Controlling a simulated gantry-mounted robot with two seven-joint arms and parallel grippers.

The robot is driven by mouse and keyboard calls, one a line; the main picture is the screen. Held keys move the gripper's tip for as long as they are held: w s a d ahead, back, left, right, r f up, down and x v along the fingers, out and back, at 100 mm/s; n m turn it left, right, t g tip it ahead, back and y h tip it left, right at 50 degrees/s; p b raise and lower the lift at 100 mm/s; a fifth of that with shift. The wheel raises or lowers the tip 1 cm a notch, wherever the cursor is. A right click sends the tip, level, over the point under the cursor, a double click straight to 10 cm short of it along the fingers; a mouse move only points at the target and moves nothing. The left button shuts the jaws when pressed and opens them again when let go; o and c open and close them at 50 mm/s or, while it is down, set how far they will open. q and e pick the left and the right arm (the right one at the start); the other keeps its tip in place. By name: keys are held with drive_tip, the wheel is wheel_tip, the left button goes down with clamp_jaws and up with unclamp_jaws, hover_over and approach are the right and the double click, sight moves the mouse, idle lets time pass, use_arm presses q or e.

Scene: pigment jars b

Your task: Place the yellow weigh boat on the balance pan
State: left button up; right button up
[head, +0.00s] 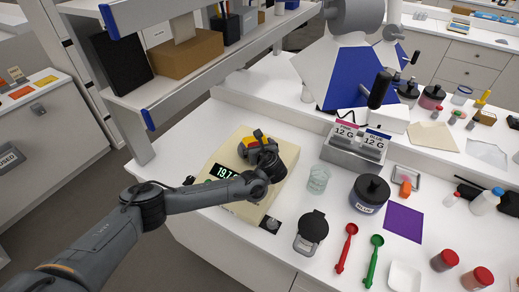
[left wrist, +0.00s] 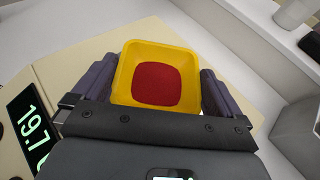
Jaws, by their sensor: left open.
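The yellow weigh boat (left wrist: 157,55), holding red powder (left wrist: 156,84), sits over the balance (head: 226,176) in the left wrist view. In the head view a yellow part of it (head: 258,133) shows by the gripper. My left gripper (head: 255,146) is low over the balance; its fingers (left wrist: 158,88) stand on either side of the boat, open. The balance pan is hidden under the boat and gripper. The balance's lit display (head: 222,171) reads about 19.7; the last digits are covered by my arm. My right gripper is not in view.
A glass beaker (head: 318,180), a grey block with two 12 G labels (head: 352,153) and a dark lidded jar (head: 369,193) stand right of the balance. Red (head: 346,247) and green (head: 373,260) scoops lie in front. A shelf (head: 215,62) overhangs behind.

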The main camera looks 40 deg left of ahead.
use_arm(q)
drive_tip(key=shift+s+d+r, duration=0.1)
drive_tip(key=shift+d+r, duration=0.15)
drive_tip(key=p+v, duration=0.1)
drive_tip(key=v, duration=1)
drive_tip(key=shift+s+d, duration=0.1)
drive_tip(key=shift+s, duration=0.05)
